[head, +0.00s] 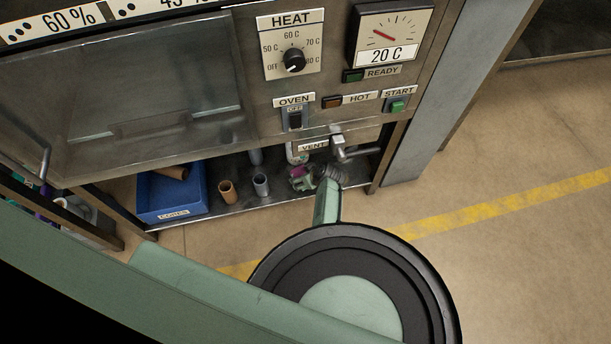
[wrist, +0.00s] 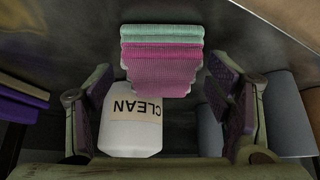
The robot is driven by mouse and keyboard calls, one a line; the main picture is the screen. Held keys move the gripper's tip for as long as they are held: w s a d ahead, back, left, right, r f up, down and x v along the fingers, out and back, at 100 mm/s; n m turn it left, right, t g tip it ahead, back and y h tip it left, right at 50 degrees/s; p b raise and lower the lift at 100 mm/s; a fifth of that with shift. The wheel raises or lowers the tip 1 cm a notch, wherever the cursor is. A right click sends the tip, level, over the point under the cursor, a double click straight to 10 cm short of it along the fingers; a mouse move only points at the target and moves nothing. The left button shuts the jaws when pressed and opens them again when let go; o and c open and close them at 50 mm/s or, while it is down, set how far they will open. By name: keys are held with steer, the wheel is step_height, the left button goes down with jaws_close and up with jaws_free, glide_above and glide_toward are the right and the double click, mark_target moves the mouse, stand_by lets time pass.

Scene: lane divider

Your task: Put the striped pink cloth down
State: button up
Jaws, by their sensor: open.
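The striped pink cloth (wrist: 160,66) is folded, with pink bands and a green band. In the wrist view it is at the top middle, between the fingertips of my gripper (wrist: 163,84). The fingers are spread, one to each side of the cloth, and do not appear shut on it. In the head view the cloth (head: 298,180) is a small pink patch on the low shelf (head: 282,208), just left of my gripper (head: 316,178). My arm and gripper partly hide it there, and its exact contact with the shelf is hard to see.
A white bottle marked CLEAN (wrist: 130,132) is close by the left finger in the wrist view. Brown (head: 228,192) and grey (head: 261,185) cups and a blue CORES bin (head: 172,194) stand left on the shelf. The oven panel and vent handle (head: 345,148) hang low above.

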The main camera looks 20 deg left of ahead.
steer(key=shift+s+d+f+p, duration=0.1)
steer(key=shift+s+f+p, duration=0.15)
steer(key=shift+p, duration=0.25)
steer(key=shift+r+p, duration=0.4)
steer(key=shift+p, duration=0.1)
steer(key=p+v, duration=0.1)
steer(key=v, duration=0.1)
steer(key=p+v, duration=0.3)
steer(key=v, duration=0.1)
steer(key=shift+w+d+p, duration=0.3)
steer(key=shift+w+d, duration=0.05)
steer(key=shift+d, duration=0.05)
steer(key=shift+s+d+r+p, duration=0.25)
steer(key=shift+d+r+p, duration=0.05)
steer(key=shift+d+r, duration=0.1)
